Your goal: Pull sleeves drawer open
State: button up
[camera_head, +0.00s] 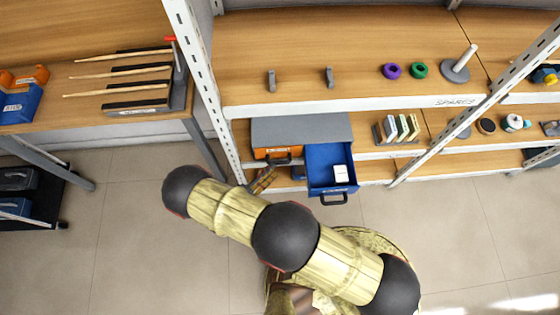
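A small drawer unit with a grey top (300,128) stands on the lower shelf. Its blue drawer (318,178) at the right is pulled out, with a small white box (341,174) inside and a dark handle in front. An orange drawer front (272,152) with a dark handle shows at the left and looks shut or nearly so. I cannot read which drawer is for sleeves. My gripper (265,178) is just below the orange front, left of the blue drawer. My arm partly hides it, and its fingers are too small to judge. Contact with a handle cannot be told.
A white rack post (204,85) rises left of the unit, and a slanted one (480,110) crosses at the right. Small holders (397,130) stand right of the unit. A wooden bench (60,85) is at the left. The floor in front is clear.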

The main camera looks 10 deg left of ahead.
aim_at(280, 162)
jog(key=b+x, duration=0.1)
jog(key=x, duration=0.5)
jog(key=shift+w+d+f, duration=0.1)
jog(key=shift+w+d, duration=0.1)
jog(key=shift+c, duration=0.8)
grip_shut()
